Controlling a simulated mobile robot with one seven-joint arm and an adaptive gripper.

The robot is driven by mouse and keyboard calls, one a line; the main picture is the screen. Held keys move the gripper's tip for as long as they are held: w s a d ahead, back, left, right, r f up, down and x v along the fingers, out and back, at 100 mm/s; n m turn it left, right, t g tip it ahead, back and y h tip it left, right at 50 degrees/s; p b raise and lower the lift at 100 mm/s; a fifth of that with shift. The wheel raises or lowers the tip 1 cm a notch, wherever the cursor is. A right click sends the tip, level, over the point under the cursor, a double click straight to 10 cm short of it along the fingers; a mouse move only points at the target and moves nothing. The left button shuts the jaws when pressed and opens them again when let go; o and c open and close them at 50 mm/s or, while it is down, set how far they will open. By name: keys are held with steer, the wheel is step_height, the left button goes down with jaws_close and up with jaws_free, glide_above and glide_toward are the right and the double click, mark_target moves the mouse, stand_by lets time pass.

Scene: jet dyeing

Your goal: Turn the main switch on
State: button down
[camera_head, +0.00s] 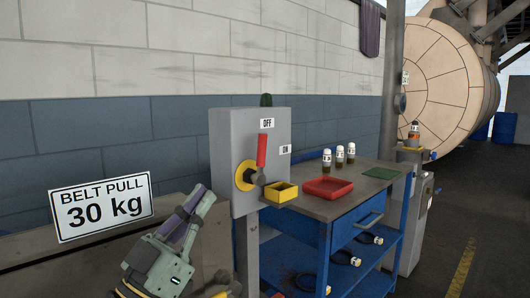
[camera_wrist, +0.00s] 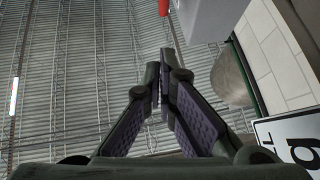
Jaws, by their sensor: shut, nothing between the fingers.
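The main switch is a grey box (camera_head: 222,150) with a yellow round plate (camera_head: 243,176) and a red handle (camera_head: 262,150). The handle points up at the OFF label (camera_head: 267,123); the ON label (camera_head: 285,149) is to its right. My gripper (camera_head: 204,194) is left of the box and lower than the handle, apart from the handle. Its purple-padded fingers are shut and empty. In the wrist view the closed fingers (camera_wrist: 160,75) point towards the top, where a red tip (camera_wrist: 163,7), likely the handle, and the grey box (camera_wrist: 207,14) show partly.
A blue workbench (camera_head: 345,228) right of the box carries a yellow tray (camera_head: 281,194), a red tray (camera_head: 327,188), a green mat (camera_head: 382,173) and white-capped bottles (camera_head: 339,156). A belt pull sign (camera_head: 101,205) stands left of my gripper. Dark floor is open at the far right.

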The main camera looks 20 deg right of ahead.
mark_target(263, 138)
steer(key=shift+w+d+f+p+x, duration=0.35)
steer(key=shift+p+x, duration=0.5)
steer(key=shift+x, duration=1.35)
steer(key=shift+d+f+p+x, duration=0.2)
steer(key=shift+f+p+x, duration=0.45)
steer(key=shift+x, duration=1.55)
steer(key=shift+w+d+f+p+x, duration=0.25)
steer(key=shift+p+x, duration=0.75)
steer(key=shift+x, duration=1.2)
steer(key=shift+w+r, duration=0.1)
steer(key=shift+r, duration=0.05)
steer(key=shift+d+r+y, duration=0.1)
steer(key=shift+d+y, duration=0.1)
steer(key=shift+y, duration=0.1)
steer(key=shift+p, duration=0.3)
